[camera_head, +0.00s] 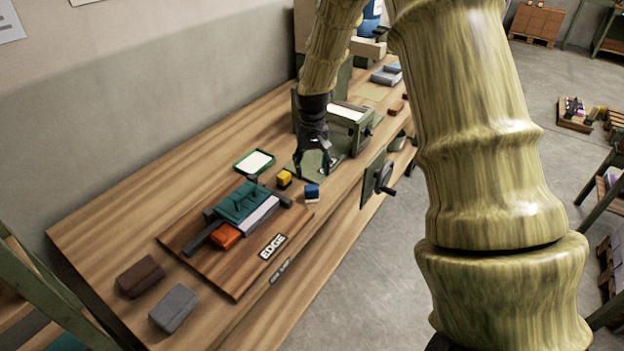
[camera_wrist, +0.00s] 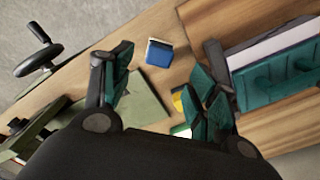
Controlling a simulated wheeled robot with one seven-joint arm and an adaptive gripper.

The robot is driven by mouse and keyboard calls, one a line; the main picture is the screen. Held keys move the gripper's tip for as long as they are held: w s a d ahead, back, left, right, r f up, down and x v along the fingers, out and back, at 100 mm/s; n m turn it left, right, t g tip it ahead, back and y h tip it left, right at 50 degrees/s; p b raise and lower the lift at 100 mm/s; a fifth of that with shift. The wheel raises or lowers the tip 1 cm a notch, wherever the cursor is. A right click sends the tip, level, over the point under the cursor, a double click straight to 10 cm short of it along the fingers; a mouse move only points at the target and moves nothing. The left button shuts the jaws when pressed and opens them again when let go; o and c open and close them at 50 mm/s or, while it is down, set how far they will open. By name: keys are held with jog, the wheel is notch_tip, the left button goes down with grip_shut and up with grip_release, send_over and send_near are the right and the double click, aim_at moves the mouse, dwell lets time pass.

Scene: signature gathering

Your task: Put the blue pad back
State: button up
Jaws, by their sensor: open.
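The blue pad (camera_head: 312,193) is a small block with a blue top and a pale side, near the front edge of the wooden bench. In the wrist view the blue pad (camera_wrist: 159,53) lies beyond my fingertips, near the middle of the gap. My gripper (camera_head: 311,170) is open and empty above the bench, a little behind the blue pad; its spread teal fingers show in the wrist view (camera_wrist: 160,85). A yellow block (camera_head: 284,179) sits left of the blue pad, partly hidden by a finger in the wrist view (camera_wrist: 178,101).
A green-rimmed tray (camera_head: 254,162) with a white inside lies behind the yellow block. A wooden board (camera_head: 222,270) marked EDGE holds a green fixture (camera_head: 240,202) and an orange block (camera_head: 226,236). A green press (camera_head: 349,126) and a crank wheel (camera_head: 384,177) stand to the right.

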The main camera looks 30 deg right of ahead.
jog(key=shift+r+b, duration=0.3)
jog(key=shift+r, duration=1.1)
